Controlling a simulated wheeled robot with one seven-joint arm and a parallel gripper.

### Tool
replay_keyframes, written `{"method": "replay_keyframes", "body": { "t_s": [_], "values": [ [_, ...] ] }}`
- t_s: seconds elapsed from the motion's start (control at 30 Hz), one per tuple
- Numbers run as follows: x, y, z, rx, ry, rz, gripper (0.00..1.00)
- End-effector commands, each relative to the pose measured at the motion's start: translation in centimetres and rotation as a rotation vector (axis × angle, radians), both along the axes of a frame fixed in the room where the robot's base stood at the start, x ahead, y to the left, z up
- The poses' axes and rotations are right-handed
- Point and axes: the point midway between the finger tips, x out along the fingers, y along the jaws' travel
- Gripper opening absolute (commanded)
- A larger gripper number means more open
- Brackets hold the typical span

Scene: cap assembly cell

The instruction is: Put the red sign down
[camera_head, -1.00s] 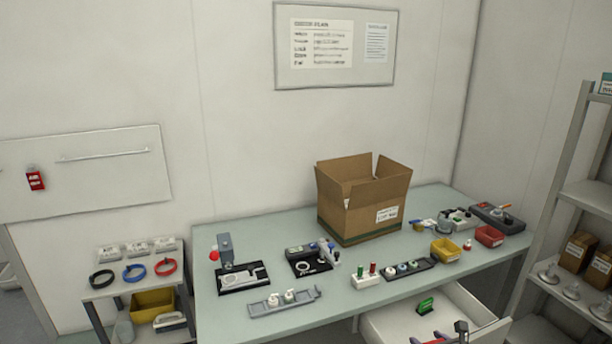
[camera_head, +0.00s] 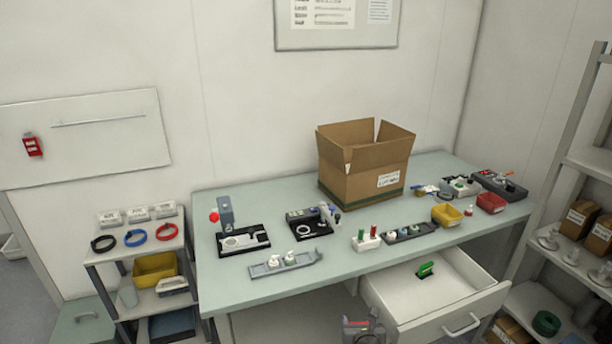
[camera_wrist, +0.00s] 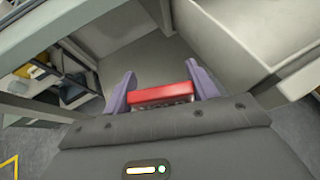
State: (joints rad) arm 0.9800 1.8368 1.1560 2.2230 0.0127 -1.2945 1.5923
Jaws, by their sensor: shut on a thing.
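My gripper (camera_wrist: 165,86) is shut on a red sign (camera_wrist: 162,95), a flat red block with a pale, marked lower face, held between two purple fingers in the wrist view. In the head view my gripper (camera_head: 362,326) is at the bottom edge, in front of the table and left of the open drawer. Some red shows there, but the sign is small and partly cut off. Another red tag (camera_head: 33,146) with white marks hangs on the wall panel at the left.
The white drawer (camera_head: 400,306) stands open under the table (camera_head: 225,282), with a green item (camera_head: 425,270) inside. A cardboard box (camera_head: 360,180), trays and small parts stand on the table. A side shelf stands left, a tall rack right.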

Motion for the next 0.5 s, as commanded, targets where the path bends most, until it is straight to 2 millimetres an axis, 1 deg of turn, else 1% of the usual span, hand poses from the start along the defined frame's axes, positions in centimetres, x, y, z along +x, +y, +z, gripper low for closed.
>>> {"method": "replay_keyframes", "body": {
  "t_s": [0.03, 0.3, 0.37, 0.5],
  "values": [
    [0.0, 0.0, -1.7, 0.0, 0.0, 0.001, 0.35],
    [0.0, 0.0, -6.6, 0.0, 0.0, 0.001, 0.35],
    [0.0, 0.0, -7.6, 0.0, 0.0, 0.001, 0.35],
    [0.0, 0.0, -8.8, 0.0, -0.001, 0.001, 0.35]
  ]
}}
